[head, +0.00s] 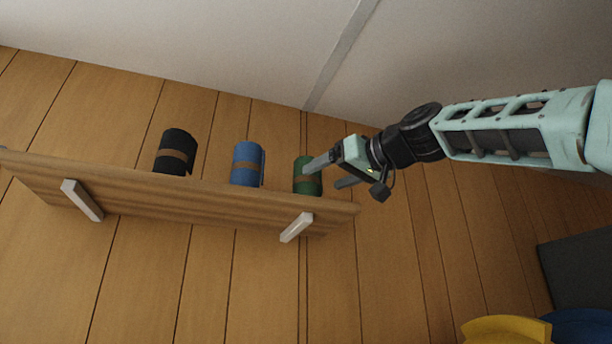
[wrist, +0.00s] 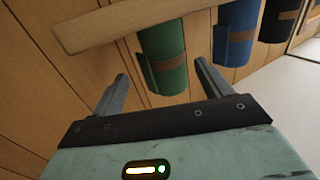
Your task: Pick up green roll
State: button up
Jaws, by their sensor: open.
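The green roll (head: 307,181) stands on a wooden wall shelf (head: 200,205), at the shelf's right end in the head view. It has a brown band and also shows in the wrist view (wrist: 163,55). My gripper (head: 328,176) is at the roll's right side in the head view, with one finger overlapping the roll's edge. In the wrist view my gripper (wrist: 161,70) is open, and the roll appears ahead between its two fingers. I cannot tell whether a finger touches it. The roll's lower end is hidden behind the shelf edge in the head view.
A blue roll (head: 247,164) stands left of the green one, with a gap between. A black roll (head: 176,152) stands farther left. White brackets (head: 297,227) support the shelf. Yellow (head: 505,330) and blue (head: 578,327) objects show at bottom right.

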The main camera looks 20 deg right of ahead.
aim_at(300, 186)
jog(key=x, duration=0.3)
jog(key=shift+p, duration=0.4)
jog(key=p+x, duration=0.1)
jog(key=x, duration=0.1)
jog(key=p+x, duration=0.2)
jog(key=shift+a, duration=0.55)
jog(key=shift+w+a, duration=0.1)
jog(key=shift+w, duration=0.25)
jog(key=c, duration=1.1)
